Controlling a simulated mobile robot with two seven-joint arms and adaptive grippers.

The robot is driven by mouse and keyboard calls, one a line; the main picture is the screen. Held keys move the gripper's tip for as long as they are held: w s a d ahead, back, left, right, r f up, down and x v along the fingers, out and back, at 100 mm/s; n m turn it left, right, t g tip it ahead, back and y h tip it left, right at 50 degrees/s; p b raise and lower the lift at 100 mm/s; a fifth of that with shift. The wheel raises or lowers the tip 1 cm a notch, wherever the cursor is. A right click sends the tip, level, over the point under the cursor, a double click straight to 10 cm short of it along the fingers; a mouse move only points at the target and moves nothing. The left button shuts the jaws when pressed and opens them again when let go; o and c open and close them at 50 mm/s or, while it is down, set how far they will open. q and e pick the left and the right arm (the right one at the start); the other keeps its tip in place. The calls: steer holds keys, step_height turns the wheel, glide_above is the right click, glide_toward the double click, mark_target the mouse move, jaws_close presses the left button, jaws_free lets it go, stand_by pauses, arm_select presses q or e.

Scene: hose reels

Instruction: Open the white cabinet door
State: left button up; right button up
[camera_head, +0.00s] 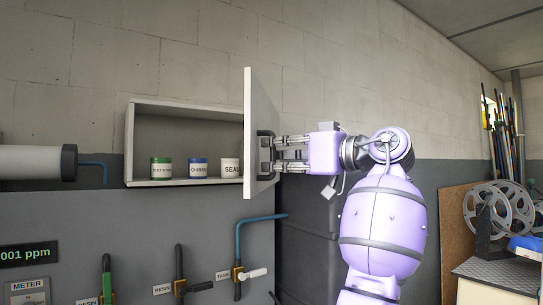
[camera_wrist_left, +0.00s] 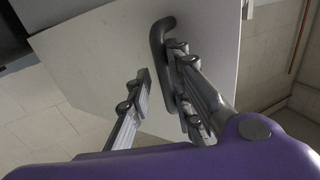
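The white cabinet door (camera_head: 257,110) stands swung well out from the wall cabinet (camera_head: 190,109), so the inside is exposed. The door's dark handle (camera_head: 265,156) is on the side facing my left gripper (camera_head: 284,154). In the left wrist view the white door panel (camera_wrist_left: 100,55) fills the middle. The handle (camera_wrist_left: 158,42) lies close beside the right-hand finger, and a gap separates it from the other finger. My left gripper (camera_wrist_left: 160,85) is open at the handle; whether a finger touches it I cannot tell. My right gripper is not in view.
Three jars stand in the cabinet: green (camera_head: 161,168), blue (camera_head: 198,168) and white (camera_head: 229,168), the last partly hidden by the door. Pipes and valves (camera_head: 238,274) are below. Reels (camera_head: 497,207) and a workbench (camera_head: 497,273) stand at the right.

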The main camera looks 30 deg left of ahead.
arm_select(q)
steer(key=w+d, duration=0.4)
steer(key=d, duration=0.2)
steer(key=shift+w, duration=0.25)
stand_by(0.4)
steer(key=shift+d, duration=0.1)
